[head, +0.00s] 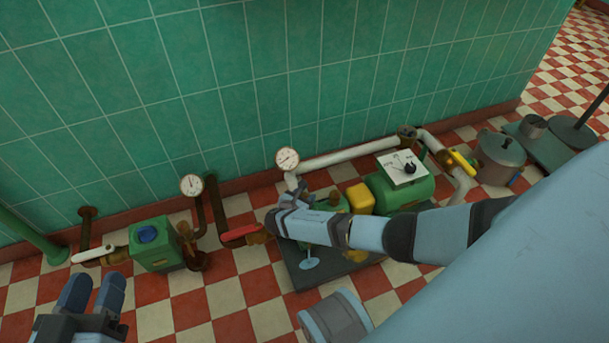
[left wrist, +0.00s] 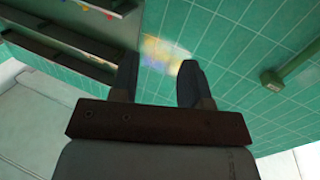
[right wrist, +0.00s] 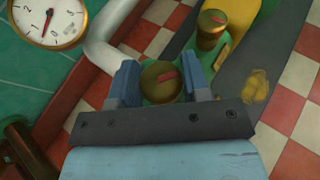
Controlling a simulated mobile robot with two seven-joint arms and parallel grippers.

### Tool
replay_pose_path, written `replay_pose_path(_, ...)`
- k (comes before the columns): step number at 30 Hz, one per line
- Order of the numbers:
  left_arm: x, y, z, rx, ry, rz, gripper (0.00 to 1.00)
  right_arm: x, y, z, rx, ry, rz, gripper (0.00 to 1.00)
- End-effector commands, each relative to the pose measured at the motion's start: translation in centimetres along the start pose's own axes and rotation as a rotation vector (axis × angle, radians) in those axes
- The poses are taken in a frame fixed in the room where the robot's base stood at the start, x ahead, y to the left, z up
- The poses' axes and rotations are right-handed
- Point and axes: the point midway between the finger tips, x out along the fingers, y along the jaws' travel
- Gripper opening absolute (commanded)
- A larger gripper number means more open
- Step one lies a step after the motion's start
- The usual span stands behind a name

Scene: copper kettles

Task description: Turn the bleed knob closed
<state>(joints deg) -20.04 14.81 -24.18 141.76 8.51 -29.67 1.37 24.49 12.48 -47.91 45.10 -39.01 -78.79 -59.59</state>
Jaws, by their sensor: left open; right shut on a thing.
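A round brass knob (right wrist: 162,82) with a red mark on its top sits between the fingers of my right gripper (right wrist: 168,86) in the right wrist view, and the gripper is shut on it. A second brass knob (right wrist: 212,20) with a red mark stands just beyond it. No label shows which is the bleed knob. In the head view my right forearm and hand hide the gripped knob. My left gripper (head: 95,292) is open and empty at the lower left, above the floor and away from the pipework; its fingers also show in the left wrist view (left wrist: 158,85).
A gauge (head: 288,159) stands beside the right hand, with another gauge (head: 192,185) further left. A red-handled valve (head: 238,233), a green box (head: 152,245), a yellow block (head: 360,198) and a green tank (head: 400,190) line the tiled wall. Checkered floor is free at front left.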

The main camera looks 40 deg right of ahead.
Motion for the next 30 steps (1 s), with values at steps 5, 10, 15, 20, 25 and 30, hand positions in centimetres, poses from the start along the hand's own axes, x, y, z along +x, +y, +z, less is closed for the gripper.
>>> replay_pose_path(5,-0.1,-0.1,0.7,0.006,-0.005,-0.003,0.43,-0.1,0.1,-0.3,0.063,0.002,-0.158,0.19)
replay_pose_path(10,0.2,-0.5,0.8,0.048,0.016,-0.007,0.43,0.0,0.1,-0.4,0.123,0.002,-0.300,0.19)
replay_pose_path(15,0.5,-1.1,0.3,0.114,0.054,-0.005,0.43,0.0,0.1,-0.4,0.173,0.001,-0.424,0.19)
replay_pose_path(20,0.7,-1.4,0.1,0.165,0.084,-0.007,0.43,0.0,0.0,-0.3,0.211,0.001,-0.515,0.19)
replay_pose_path(25,0.8,-1.7,-0.2,0.208,0.104,-0.008,0.43,0.1,0.0,-0.2,0.238,0.000,-0.581,0.19)
replay_pose_path(30,0.9,-1.8,-0.6,0.229,0.122,-0.010,0.43,0.0,-0.1,-0.2,0.252,0.000,-0.616,0.19)
